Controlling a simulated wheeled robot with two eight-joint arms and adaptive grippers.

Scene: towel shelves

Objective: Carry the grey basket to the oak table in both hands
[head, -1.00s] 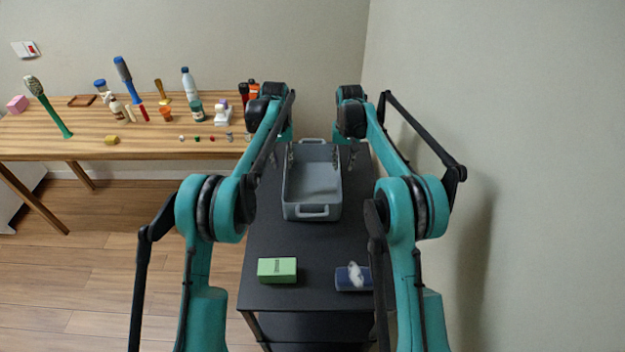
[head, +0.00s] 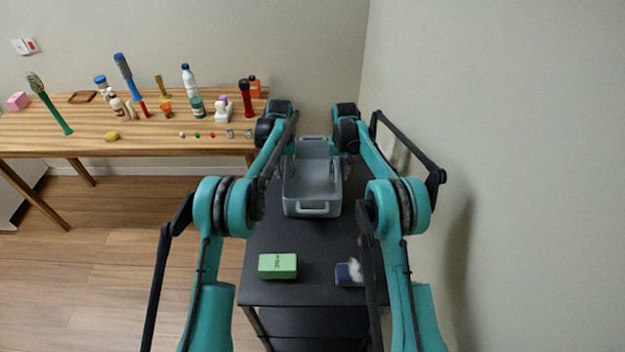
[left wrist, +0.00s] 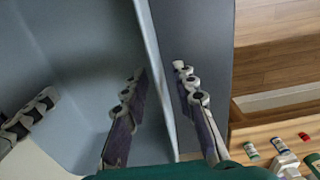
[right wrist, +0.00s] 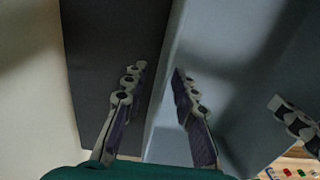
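The grey basket (head: 312,190) sits on a dark shelf top (head: 300,240), with a handle at its near end. My left gripper (head: 290,168) is at its left long wall. In the left wrist view its fingers (left wrist: 160,105) are apart, one on each side of the basket wall (left wrist: 157,60). My right gripper (head: 334,168) is at the right long wall. In the right wrist view its fingers (right wrist: 158,100) also stand apart astride the wall (right wrist: 172,60). Firm contact with either wall cannot be seen. The oak table (head: 200,150) stands at the left.
A green box (head: 277,266) and a dark blue item with a white top (head: 349,273) lie on the near shelf top. Bottles, brushes and small items crowd the oak table's back; its front left is clearer. A wall (head: 520,180) stands close on the right.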

